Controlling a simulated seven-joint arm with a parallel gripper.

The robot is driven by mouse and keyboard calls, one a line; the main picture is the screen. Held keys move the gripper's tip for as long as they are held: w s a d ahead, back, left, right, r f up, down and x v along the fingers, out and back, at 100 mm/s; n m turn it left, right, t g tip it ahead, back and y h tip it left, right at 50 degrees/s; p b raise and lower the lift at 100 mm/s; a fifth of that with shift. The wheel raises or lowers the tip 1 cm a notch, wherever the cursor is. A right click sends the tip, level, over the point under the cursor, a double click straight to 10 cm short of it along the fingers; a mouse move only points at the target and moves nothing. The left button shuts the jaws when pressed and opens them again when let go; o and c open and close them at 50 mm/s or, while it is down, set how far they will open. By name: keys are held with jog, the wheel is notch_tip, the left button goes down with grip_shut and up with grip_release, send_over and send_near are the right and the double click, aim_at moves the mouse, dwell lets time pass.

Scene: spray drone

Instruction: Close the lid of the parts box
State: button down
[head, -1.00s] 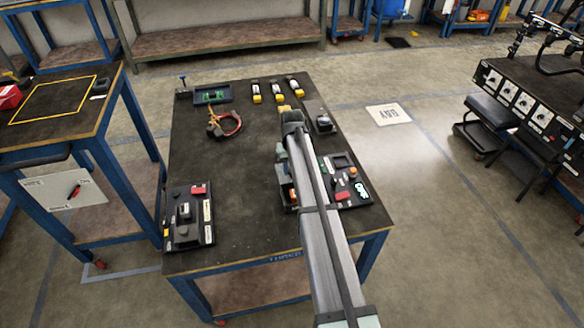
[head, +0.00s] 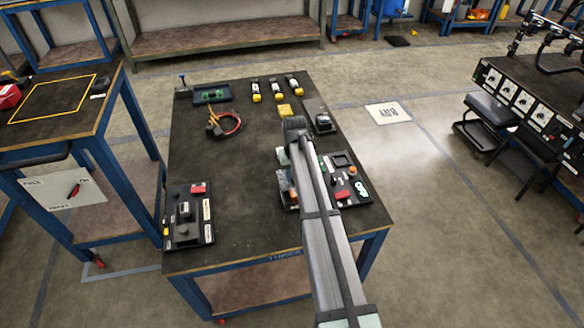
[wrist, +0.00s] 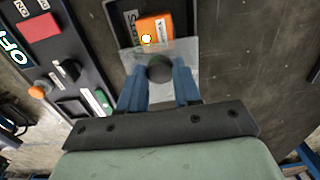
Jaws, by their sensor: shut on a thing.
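In the wrist view, the two blue fingers of my gripper (wrist: 160,88) are closed around a dark round knob (wrist: 160,68). The knob sits on a clear lid (wrist: 187,52). The parts box (wrist: 114,22) is dark, and an orange labelled part (wrist: 155,28) shows inside it, largely beyond the lid's edge. The lid's exact angle cannot be told. In the head view, the box (head: 286,200) is at the table's right side, partly hidden by my arm, which also hides my fingers.
A panel with buttons and a switch (head: 350,192) lies right beside the box. A second panel (head: 189,216) is at the front left. The table's middle is clear.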

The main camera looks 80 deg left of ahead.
jog(key=d, duration=0.6)
jog(key=shift+d, duration=0.1)
jog(key=c, duration=0.8)
grip_release()
jog(key=shift+r, duration=0.1)
notch_tip(320, 180, up, 14)
jog(key=shift+f, duration=0.2)
